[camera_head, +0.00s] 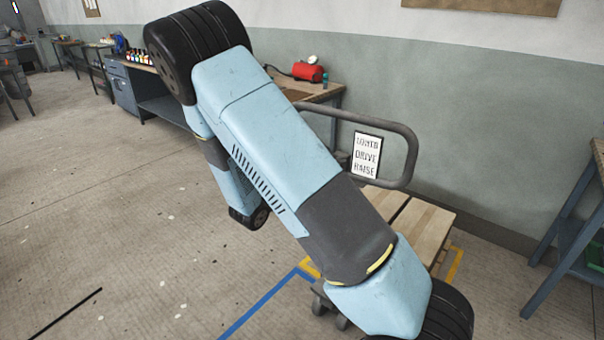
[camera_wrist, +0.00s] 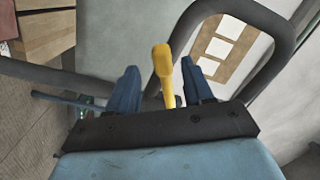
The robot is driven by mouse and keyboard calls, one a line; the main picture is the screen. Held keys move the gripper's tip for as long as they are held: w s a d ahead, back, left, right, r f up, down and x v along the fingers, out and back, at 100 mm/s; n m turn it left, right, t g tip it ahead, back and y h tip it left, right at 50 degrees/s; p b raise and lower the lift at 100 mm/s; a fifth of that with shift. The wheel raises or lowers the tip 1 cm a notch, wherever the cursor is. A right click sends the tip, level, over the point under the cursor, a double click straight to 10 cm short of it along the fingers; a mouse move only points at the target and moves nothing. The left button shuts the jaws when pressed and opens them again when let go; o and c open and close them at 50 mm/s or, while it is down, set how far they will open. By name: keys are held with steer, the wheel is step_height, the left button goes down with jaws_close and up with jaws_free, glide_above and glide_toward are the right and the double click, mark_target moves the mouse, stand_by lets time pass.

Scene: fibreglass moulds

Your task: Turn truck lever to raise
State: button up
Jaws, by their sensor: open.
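The yellow truck lever (camera_wrist: 163,72) stands nearly upright in the wrist view. My gripper (camera_wrist: 159,66) is open, with one dark blue finger on each side of the lever and a visible gap at both. I cannot tell the exact depth of the lever between the fingers. The truck's dark grey loop handle (camera_head: 411,150) shows in the head view and arches around the lever in the wrist view (camera_wrist: 285,55). A white sign (camera_head: 366,156) on it reads lower, drive, raise. My arm hides the lever and my gripper in the head view.
A wooden load (camera_head: 418,225) sits low behind the handle. A workbench (camera_head: 320,95) with a red tank (camera_head: 308,72) stands along the wall. A blue-framed table (camera_head: 560,230) stands at the right. The floor at the left is mostly open.

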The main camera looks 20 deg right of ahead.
steer(key=v, duration=1)
steer(key=shift+a, duration=0.3)
steer(key=shift+s+d, duration=0.1)
steer(key=s+d+r+m+g+y, duration=0.3)
steer(key=s+d+r+m+g, duration=0.35)
steer(key=m, duration=0.65)
steer(key=s+d+r+m+g+y, duration=0.2)
steer(key=s+d+r+m+g, duration=0.4)
steer(key=m, duration=0.8)
steer(key=s+a+r+m+t+y, duration=0.1)
steer(key=s+r+m+t+y, duration=0.2)
steer(key=s+r+m, duration=0.3)
steer(key=s+a+r+m+t+y, duration=0.1)
steer(key=s+r+m+t+y, duration=0.2)
steer(key=m, duration=1.3)
steer(key=s+r+y, duration=0.3)
steer(key=s, duration=0.3)
steer(key=shift+r+m+t, duration=0.3)
steer(key=shift+r+t, duration=0.05)
steer(key=shift+r, duration=0.05)
